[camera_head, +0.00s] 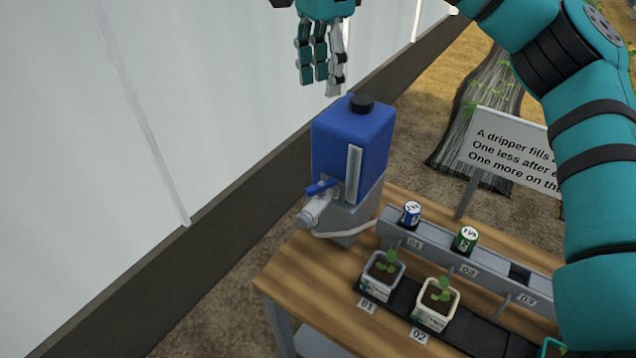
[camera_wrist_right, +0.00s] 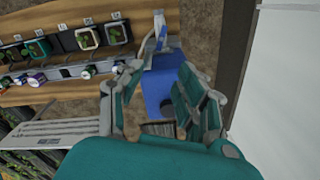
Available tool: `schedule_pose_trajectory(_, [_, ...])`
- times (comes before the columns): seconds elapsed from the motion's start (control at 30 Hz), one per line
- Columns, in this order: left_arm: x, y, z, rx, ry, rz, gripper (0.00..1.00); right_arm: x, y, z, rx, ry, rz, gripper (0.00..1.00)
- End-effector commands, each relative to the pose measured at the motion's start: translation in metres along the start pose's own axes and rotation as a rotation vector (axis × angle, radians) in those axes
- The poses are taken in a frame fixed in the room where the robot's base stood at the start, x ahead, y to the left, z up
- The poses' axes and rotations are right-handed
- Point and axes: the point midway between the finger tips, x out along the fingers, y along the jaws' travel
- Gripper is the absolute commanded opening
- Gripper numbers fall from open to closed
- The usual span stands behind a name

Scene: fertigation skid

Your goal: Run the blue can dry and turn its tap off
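The blue can (camera_head: 350,140) stands upright on a grey stand (camera_head: 345,222) at the table's left end. It has a black cap (camera_head: 361,103) and a pale upright strip (camera_head: 354,172) on one side; I cannot make out a liquid level. Its grey tap (camera_head: 316,209) points left, with a blue lever (camera_head: 322,187) on top. My right gripper (camera_head: 322,78) hangs above and behind the can, empty, apart from it. In the right wrist view its fingers (camera_wrist_right: 162,80) are spread, with the blue can (camera_wrist_right: 158,88) showing beyond them. My left gripper is not in view.
A grey rail (camera_head: 435,245) holds a blue-banded dripper (camera_head: 411,213) at 01 and a green-banded one (camera_head: 465,240) at 02; slot 03 looks empty. Potted seedlings (camera_head: 436,305) stand in front. A sign (camera_head: 515,150) is behind; a pale wall (camera_head: 110,150) runs along the left.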

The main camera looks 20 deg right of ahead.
Motion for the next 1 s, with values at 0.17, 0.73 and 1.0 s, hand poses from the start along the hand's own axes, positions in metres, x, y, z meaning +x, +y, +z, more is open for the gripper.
schedule_pose_trajectory(0.17, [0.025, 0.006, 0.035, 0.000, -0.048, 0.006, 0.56, 0.028, 0.000, 0.000, 0.000, 0.000, 0.000, 0.37])
schedule_pose_trajectory(0.73, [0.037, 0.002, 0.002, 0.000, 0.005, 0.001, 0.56, 0.102, 0.001, -0.001, 0.001, 0.001, 0.004, 0.37])
schedule_pose_trajectory(1.0, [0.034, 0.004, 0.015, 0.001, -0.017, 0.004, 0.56, 0.160, 0.001, 0.000, 0.001, 0.000, 0.004, 0.37])
